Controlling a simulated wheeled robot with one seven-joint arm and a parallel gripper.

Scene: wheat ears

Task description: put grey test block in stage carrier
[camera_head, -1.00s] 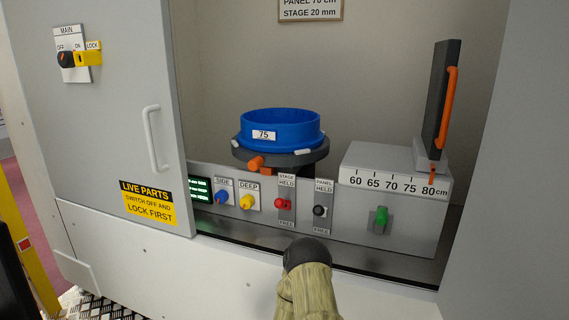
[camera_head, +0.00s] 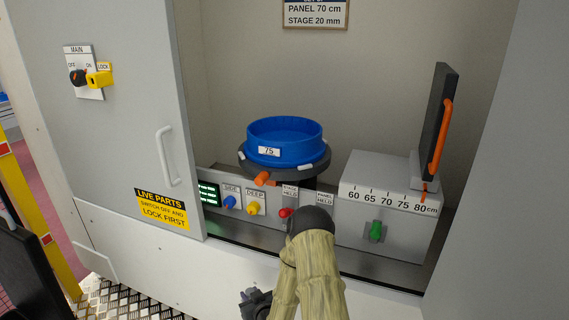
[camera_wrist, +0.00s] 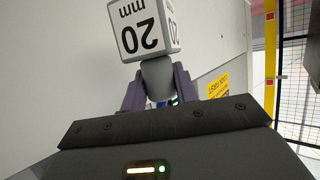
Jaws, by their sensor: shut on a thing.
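My gripper (camera_wrist: 158,92) is shut on the grey stem of the grey test block (camera_wrist: 142,38) in the wrist view. The block is a pale cube marked "20 mm", and its top is cut off by the frame's edge. The block does not show in the head view, where my arm covers the lower middle. A round dark carrier (camera_head: 318,168) with an orange handle stands in the cabinet, and I take it for the stage carrier. A blue ring-shaped tub (camera_head: 305,146) marked "75" sits on it.
A grey box (camera_head: 365,225) with a 60–80 cm scale, a green switch and an upright dark panel (camera_head: 434,120) stands at right. The cabinet door (camera_head: 125,95) is at left. Small switches line the front, partly behind my arm. A sign (camera_head: 316,14) reads PANEL 70 cm, STAGE 20 mm.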

